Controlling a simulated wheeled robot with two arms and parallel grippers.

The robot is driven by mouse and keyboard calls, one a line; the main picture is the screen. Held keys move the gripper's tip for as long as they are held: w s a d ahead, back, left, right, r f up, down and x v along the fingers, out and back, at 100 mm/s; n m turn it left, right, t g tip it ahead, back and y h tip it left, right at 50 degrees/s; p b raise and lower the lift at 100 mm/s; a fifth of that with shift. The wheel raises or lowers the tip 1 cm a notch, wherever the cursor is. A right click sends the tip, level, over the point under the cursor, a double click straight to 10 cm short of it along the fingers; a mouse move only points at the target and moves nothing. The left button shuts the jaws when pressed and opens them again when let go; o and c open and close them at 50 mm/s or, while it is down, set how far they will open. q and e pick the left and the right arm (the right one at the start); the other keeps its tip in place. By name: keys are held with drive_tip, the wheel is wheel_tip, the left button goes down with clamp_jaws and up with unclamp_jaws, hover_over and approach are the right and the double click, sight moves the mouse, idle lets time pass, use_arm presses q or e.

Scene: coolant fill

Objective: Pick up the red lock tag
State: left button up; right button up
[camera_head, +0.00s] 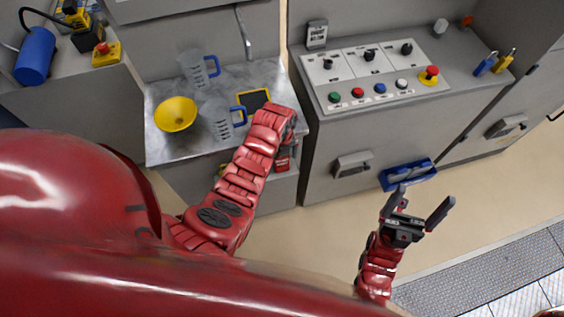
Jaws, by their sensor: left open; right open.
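A small red item with a pale patch (282,163), possibly the red lock tag, shows below the worktop's front edge; it is too small to identify for certain. My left gripper (289,143) is right above it at the worktop's front right corner. Its fingers are mostly hidden behind my wrist; it is open, and I cannot tell whether it touches the red item. My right gripper (420,207) is open and empty, fingers spread, in front of the control cabinet and above the floor.
The metal worktop (160,148) holds a yellow funnel (175,114), two clear jugs with blue handles (218,120) and a dark yellow-edged pad (254,98). The control panel (345,85) has several buttons. Blue (486,64) and yellow (505,62) padlocks are right. A blue tray (408,174) is on the cabinet front.

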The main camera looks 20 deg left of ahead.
use_arm(q)
drive_tip(key=shift+f, duration=0.8)
clamp_jaws()
